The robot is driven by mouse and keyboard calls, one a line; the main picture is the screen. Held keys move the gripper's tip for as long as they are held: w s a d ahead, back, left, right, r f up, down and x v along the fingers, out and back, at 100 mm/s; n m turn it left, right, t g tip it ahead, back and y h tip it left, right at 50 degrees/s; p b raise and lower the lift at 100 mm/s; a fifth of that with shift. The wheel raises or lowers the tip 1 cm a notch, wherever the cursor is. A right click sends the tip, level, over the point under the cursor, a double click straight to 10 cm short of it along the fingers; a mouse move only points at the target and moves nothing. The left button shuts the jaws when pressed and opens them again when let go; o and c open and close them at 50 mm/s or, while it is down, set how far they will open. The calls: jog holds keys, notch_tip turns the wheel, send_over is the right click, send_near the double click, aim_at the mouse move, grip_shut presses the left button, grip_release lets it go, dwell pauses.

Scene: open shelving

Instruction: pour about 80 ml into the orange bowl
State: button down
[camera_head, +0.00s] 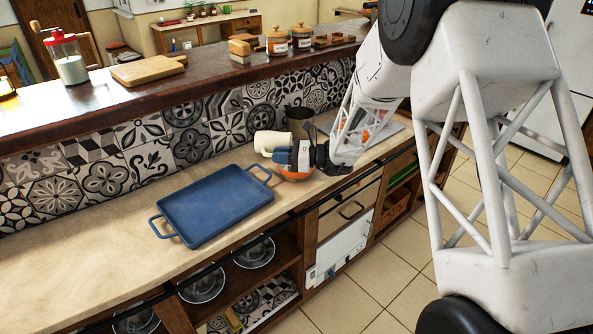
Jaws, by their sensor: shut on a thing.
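The orange bowl (297,175) stands on the counter just right of the blue tray, partly hidden by my gripper. My gripper (283,157) is above the bowl and shut on a cream jug (268,141). The jug is held over the bowl's left and back side and looks tilted. Its contents and any stream of liquid cannot be made out. The inside of the bowl is mostly hidden.
A blue tray (172,217) with two handles lies left of the bowl. A dark metal container (300,119) stands behind the jug near the tiled wall. The counter's left part (75,250) is clear. A raised ledge behind carries a cutting board (146,71) and jars.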

aim_at(265, 141)
jog(key=shift+a+h, duration=0.2)
jog(key=shift+h, duration=0.5)
jog(key=shift+a+f+h, duration=0.3)
jog(key=shift+a+h, duration=0.5)
jog(key=shift+a, duration=0.05)
jog(key=shift+a+h, duration=0.25)
jog(key=shift+h, duration=0.15)
jog(key=shift+a+r+h, duration=0.1)
jog(key=shift+r+h, duration=0.45)
jog(key=shift+h, duration=0.45)
jog(key=shift+a+r+h, duration=0.1)
jog(key=shift+r+h, duration=0.15)
jog(key=shift+h, duration=0.05)
